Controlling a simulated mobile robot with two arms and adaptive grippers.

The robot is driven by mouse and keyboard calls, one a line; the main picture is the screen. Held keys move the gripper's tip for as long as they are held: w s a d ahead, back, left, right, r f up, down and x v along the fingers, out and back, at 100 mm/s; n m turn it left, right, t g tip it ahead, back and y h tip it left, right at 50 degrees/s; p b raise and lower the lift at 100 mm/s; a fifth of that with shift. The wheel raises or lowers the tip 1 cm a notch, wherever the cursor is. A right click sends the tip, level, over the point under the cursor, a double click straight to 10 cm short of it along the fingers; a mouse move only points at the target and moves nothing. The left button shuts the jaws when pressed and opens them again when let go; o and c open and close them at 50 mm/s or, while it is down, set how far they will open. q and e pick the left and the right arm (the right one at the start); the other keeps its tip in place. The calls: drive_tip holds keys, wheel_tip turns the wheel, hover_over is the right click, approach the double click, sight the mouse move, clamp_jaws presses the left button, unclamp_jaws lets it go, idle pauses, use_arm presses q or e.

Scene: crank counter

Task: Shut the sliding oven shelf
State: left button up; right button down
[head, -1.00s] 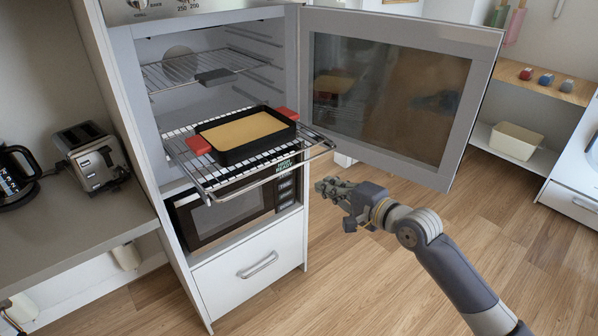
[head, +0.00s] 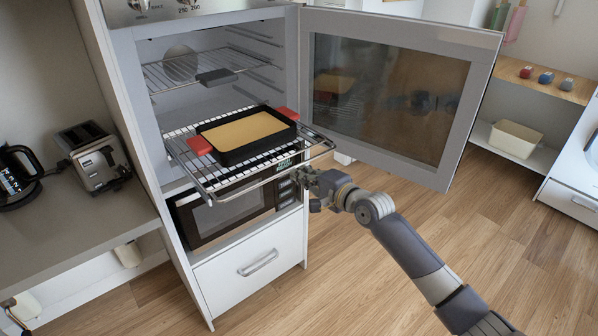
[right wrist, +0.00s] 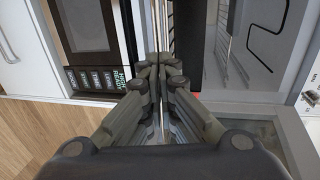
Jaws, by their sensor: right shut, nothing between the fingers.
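The lower oven shelf (head: 218,178), a wire rack, sticks out of the open oven in the head view. A black baking dish (head: 236,156) with red handles and yellow content sits on it. My right gripper (head: 304,186) is shut and empty, just below and in front of the shelf's right end. In the right wrist view the closed fingertips (right wrist: 160,66) are close to the shelf's edge wires, with the dark dish side beyond; I cannot tell whether they touch the shelf. My left gripper is out of view.
The oven door (head: 452,120) stands wide open on the right. An upper rack (head: 165,76) is inside the oven. A microwave (head: 225,214) and a drawer (head: 235,278) are below. A toaster (head: 93,157) stands on the left counter. The floor at right is clear.

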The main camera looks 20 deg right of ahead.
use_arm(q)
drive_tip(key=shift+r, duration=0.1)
use_arm(e)
drive_tip(key=shift+x, duration=0.9)
